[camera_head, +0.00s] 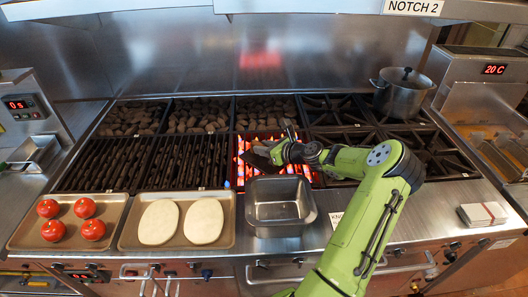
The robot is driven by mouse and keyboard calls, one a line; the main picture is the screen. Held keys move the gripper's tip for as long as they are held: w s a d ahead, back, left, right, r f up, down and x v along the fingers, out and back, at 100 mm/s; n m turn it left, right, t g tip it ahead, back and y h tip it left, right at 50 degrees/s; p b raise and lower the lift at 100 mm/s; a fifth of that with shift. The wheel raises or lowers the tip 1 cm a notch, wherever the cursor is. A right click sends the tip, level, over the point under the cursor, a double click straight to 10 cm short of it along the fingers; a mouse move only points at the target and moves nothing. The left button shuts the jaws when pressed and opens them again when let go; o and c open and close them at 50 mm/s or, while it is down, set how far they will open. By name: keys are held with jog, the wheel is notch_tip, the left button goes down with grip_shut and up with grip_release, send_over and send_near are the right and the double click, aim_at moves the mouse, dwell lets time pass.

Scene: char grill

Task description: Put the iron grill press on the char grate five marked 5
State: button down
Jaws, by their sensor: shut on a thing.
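My gripper (281,152) is at the end of the green arm, over the glowing red section (308,172) in the middle of the range. It is shut on a dark, flat piece, the iron grill press (259,156), which shows left of the fingers. The gripper hides part of the press, and I cannot tell whether the press touches the surface below. Dark char grates (120,165) lie left of the glowing section. Small white labels sit along their front edge, but the numbers are too small to read, so I cannot pick out grate 5.
An empty metal pan (280,222) stands in front of the glowing section. Trays with tomatoes (40,241) and pale flat rounds (129,245) lie at the front left. A lidded pot (402,97) stands on burners at the back right. Lava-like rocks (198,115) fill the back sections.

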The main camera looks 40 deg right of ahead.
jog(key=shift+w+f, duration=0.1)
jog(key=shift+f, duration=0.3)
jog(key=shift+r, duration=0.1)
jog(key=c, duration=0.9)
grip_release()
jog(key=shift+f, duration=0.2)
jog(key=shift+r, duration=0.1)
jog(key=p+v, duration=0.1)
jog(key=v, duration=1.1)
